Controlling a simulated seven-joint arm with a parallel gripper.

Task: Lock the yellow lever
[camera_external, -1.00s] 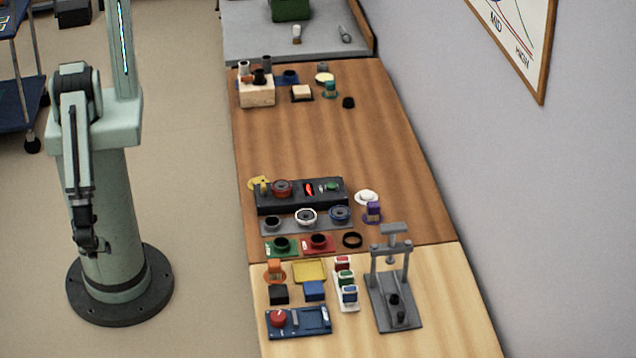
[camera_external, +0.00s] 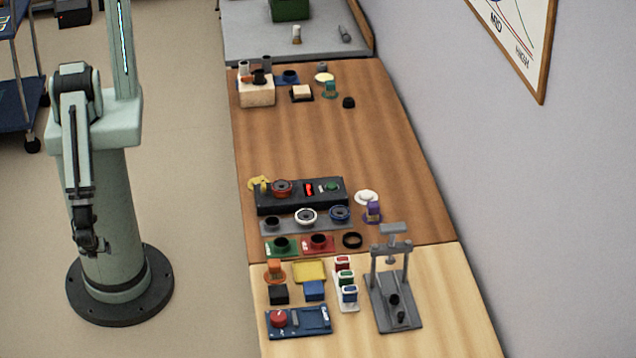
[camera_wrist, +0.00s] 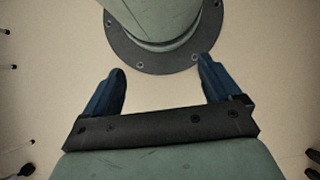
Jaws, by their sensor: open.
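A small yellow part (camera_external: 259,184), which looks like the yellow lever, is at the left end of the dark control box (camera_external: 300,204) in the external view. It is too small to tell its exact position or whether it is locked. My gripper (camera_external: 87,243) hangs low beside my base, well left of the table and far from the yellow part. In the wrist view my gripper (camera_wrist: 161,66) has its two blue fingers wide apart with nothing between them. The wrist view shows the floor and my base, not the lever.
The control box also carries a red ring (camera_external: 282,188) and a green button (camera_external: 333,187). Grey, green and red holders stand in front of it. A grey press (camera_external: 396,300) stands at the front right. The brown table (camera_external: 340,140) is mostly clear behind the box.

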